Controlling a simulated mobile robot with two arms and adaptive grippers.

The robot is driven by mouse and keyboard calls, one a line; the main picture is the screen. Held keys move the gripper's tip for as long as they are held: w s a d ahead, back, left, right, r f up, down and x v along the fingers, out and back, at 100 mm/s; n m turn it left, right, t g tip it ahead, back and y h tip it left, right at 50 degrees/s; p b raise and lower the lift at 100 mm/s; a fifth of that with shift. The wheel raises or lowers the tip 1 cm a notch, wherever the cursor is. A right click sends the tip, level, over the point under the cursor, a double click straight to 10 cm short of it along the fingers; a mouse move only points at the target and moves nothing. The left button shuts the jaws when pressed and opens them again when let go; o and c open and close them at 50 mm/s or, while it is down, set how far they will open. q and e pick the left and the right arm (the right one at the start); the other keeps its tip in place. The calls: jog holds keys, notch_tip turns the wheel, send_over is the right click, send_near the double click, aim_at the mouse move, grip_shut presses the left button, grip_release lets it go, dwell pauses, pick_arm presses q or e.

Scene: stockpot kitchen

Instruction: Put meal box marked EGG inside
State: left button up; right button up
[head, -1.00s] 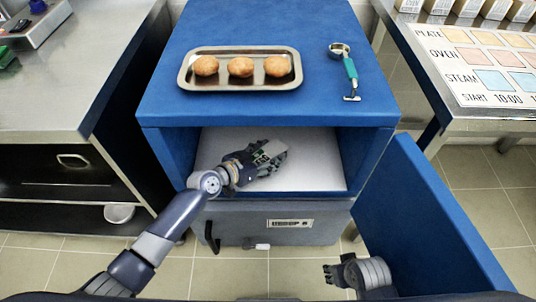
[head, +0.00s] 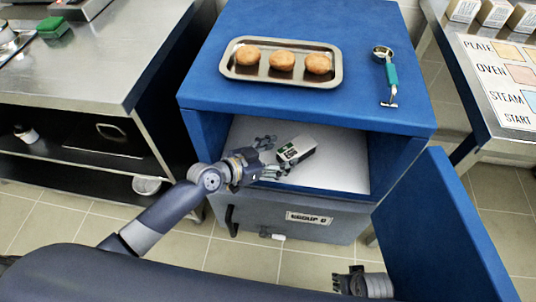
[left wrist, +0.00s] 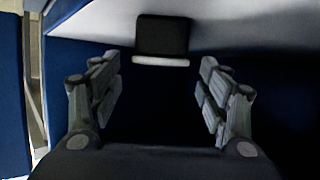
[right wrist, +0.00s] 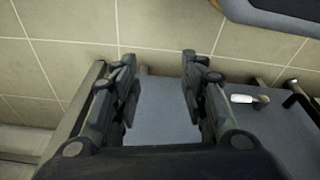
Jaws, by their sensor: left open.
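A small meal box (head: 296,150) with a white top, dark sides and a marking too small to read lies on the pale floor of the open blue cabinet (head: 308,118). It shows as a dark block in the left wrist view (left wrist: 162,38), ahead of the fingers and apart from them. My left gripper (head: 269,157) is inside the compartment mouth, just left of the box, open and empty; its spread fingers show in the left wrist view (left wrist: 160,78). My right gripper (head: 338,283) is low outside the cabinet, near the swung-open blue door (head: 440,230). Its fingers are apart and empty (right wrist: 158,68).
On the cabinet top are a metal tray (head: 240,72) with three buns and a green-handled scoop (head: 391,76). A grey drawer front (head: 300,220) with a label lies below. A steel counter (head: 80,60) stands left, a marked board (head: 500,75) right.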

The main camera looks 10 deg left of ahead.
pick_arm(q)
jog(key=shift+v, duration=2.2)
pick_arm(e)
jog(key=shift+s+f, duration=0.35)
jog(key=shift+f, duration=0.45)
pick_arm(q)
jog(key=s+d+f+n+g+y, duration=0.1)
jog(key=s+f+g+y, duration=0.15)
jog(key=s, duration=0.85)
jog(key=s+a+n+g+y, duration=0.4)
jog(key=s+a+n+y, duration=0.25)
jog(key=s+a, duration=0.7)
notch_tip(320, 180, down, 23)
jog(key=p, duration=0.1)
jog(key=s+a+f+g+p, duration=0.2)
jog(key=s+a+p, duration=0.1)
jog(key=s+p, duration=1.3)
jog(key=shift+s+f+m+y, duration=0.3)
jog(key=shift+s+m, duration=0.15)
jog(key=shift+s, duration=0.55)
pick_arm(e)
jog(key=s+d+f+g, duration=0.1)
jog(key=s+d+f, duration=0.1)
jog(key=s, duration=1.6)
jog(key=shift+d+g, duration=0.3)
jog(key=shift+d, duration=0.3)
